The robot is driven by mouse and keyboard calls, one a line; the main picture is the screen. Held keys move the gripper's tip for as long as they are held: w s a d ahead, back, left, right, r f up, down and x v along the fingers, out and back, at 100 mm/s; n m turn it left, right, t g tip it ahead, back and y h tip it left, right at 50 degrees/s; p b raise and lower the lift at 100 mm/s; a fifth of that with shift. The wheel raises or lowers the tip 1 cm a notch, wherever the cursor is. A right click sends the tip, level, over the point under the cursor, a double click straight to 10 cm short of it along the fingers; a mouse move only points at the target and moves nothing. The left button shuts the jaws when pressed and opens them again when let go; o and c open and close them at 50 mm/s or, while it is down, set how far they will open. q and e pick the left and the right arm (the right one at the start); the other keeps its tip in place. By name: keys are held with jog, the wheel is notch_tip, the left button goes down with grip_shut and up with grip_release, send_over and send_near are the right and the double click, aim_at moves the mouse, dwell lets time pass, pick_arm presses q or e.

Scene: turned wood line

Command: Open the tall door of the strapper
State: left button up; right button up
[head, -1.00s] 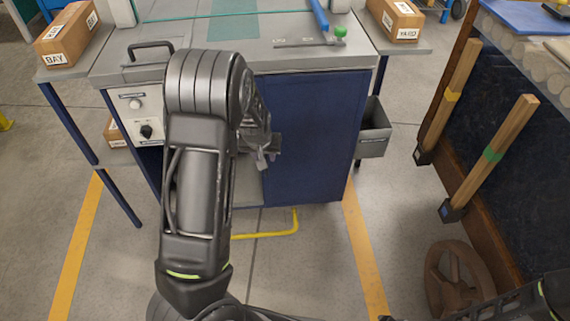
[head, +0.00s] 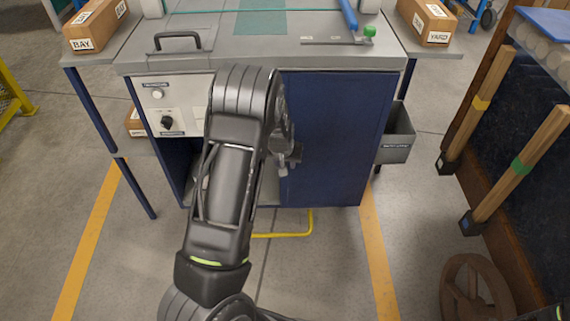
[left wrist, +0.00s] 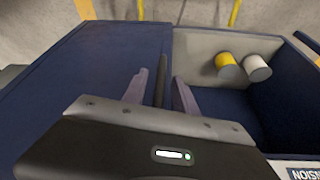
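The strapper (head: 225,62) stands in front of me with a grey top and a blue body. Its tall door (head: 338,140) is the plain blue panel on the right of the front and looks shut; it fills the left of the left wrist view (left wrist: 90,75). My left gripper (head: 288,160) is at the door's left edge, partly hidden by my arm in the head view. In the left wrist view its two fingers (left wrist: 160,92) are apart, with a dark upright bar (left wrist: 162,75), seemingly the door's handle, between them. I see a gap on each side of the bar. My right gripper is out of view.
Left of the door is an open bay; a yellow roll (left wrist: 228,66) and a white roll (left wrist: 257,68) show there. A grey bin (head: 397,138) hangs on the strapper's right side. Wooden posts (head: 520,165) and a brown wheel (head: 478,290) stand at right.

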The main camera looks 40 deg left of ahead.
pick_arm(q)
jog(key=shift+c, duration=0.4)
grip_shut()
dwell(1.1)
